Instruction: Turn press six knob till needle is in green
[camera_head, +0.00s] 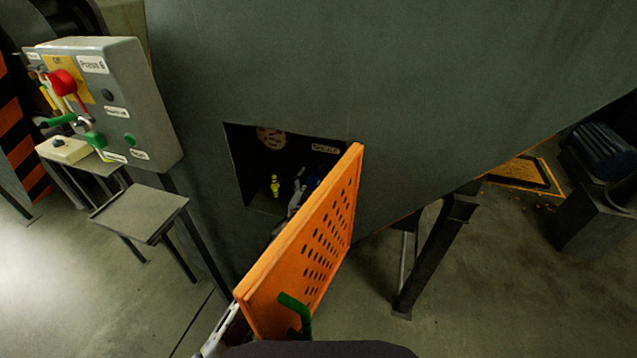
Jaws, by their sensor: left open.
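A grey control box (148,105) labelled "Press 6" stands at the upper left. To its right, a square recess (238,150) opens in the large dark grey machine wall. A round gauge (270,138) with reddish marks is at the top of the recess; its needle is too small to read. A small yellow fitting (275,186) stands below it; I cannot tell whether it is the knob. My left gripper (298,182) is open in the recess, right of the yellow fitting. Its arm is mostly hidden behind the orange door. My right gripper is out of view.
The perforated orange door (305,245) with a green handle (294,308) stands swung open, covering the recess's lower right. A small grey table (140,212) stands at the left. A dark support leg (435,255) stands at the right. Floor is clear below.

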